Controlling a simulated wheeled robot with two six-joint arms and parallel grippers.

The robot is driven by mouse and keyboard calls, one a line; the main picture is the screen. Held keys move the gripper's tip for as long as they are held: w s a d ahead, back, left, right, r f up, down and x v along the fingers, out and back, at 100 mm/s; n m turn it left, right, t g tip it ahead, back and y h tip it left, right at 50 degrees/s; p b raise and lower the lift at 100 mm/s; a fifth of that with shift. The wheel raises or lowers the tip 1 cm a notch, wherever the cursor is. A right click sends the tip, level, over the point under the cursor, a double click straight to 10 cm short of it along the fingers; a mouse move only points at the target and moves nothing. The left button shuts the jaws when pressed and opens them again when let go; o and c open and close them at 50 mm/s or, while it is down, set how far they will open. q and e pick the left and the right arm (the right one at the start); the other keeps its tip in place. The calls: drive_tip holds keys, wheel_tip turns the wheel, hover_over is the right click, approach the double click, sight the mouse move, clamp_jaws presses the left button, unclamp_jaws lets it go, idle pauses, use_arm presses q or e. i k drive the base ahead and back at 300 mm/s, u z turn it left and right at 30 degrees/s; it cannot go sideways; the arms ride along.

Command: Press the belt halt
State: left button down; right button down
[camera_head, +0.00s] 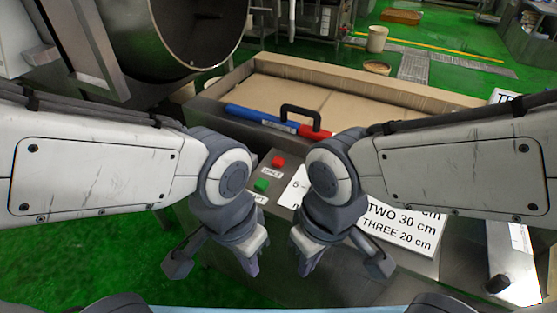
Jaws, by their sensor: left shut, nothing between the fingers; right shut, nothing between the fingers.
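A red button (277,161) and a green button (261,185) sit on a grey metal panel between my two arms, each with a small white label too small to read surely. Which one is the belt halt I cannot tell from the labels. My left gripper (251,266) is shut and empty, pointing down, nearer to me than the buttons and below the green one in the picture. My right gripper (306,265) is shut and empty, also pointing down, to the right of the left one. Neither gripper touches a button.
A tan-lined trough (330,92) lies beyond the panel, with a blue and red bar (258,117) and black handle along its near edge. A printed sign (400,226) lies right of the buttons, partly hidden by my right arm. A large drum (195,35) stands at upper left.

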sight(277, 162)
drive_tip(key=u, duration=1.95)
drive_tip(key=i, duration=2.05)
drive_tip(key=z, duration=4)
